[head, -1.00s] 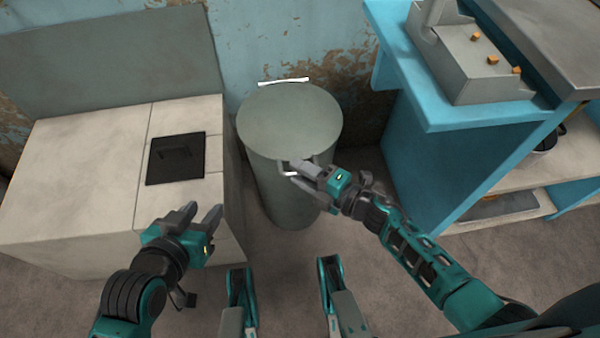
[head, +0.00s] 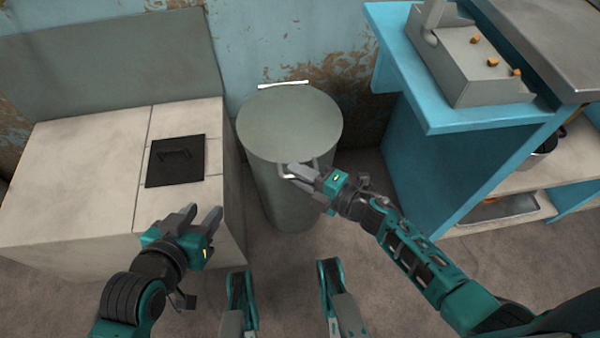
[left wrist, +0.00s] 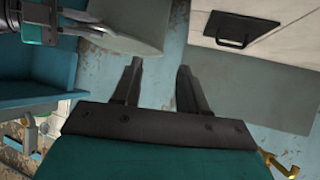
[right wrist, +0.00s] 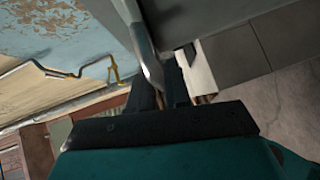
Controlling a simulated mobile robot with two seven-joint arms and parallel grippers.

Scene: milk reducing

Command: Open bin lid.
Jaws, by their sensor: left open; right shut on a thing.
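The bin is a tall grey-green cylinder (head: 270,190) standing on the floor in the middle of the head view. Its round lid (head: 290,122) lies flat on top, with a light hinge bar at the back. My right gripper (head: 294,171) is at the bin's front and shut on the metal handle (head: 311,163) below the lid's rim. In the right wrist view the handle (right wrist: 150,68) runs between the fingers. My left gripper (head: 203,217) is open and empty, left of the bin and in front of the pale counter. Its spread fingers show in the left wrist view (left wrist: 160,75).
A pale tiled counter (head: 75,165) with a black handled hatch (head: 176,160) stands close on the bin's left. A blue shelf unit (head: 450,160) with a grey box (head: 470,65) on it stands to the right. A wall is right behind the bin.

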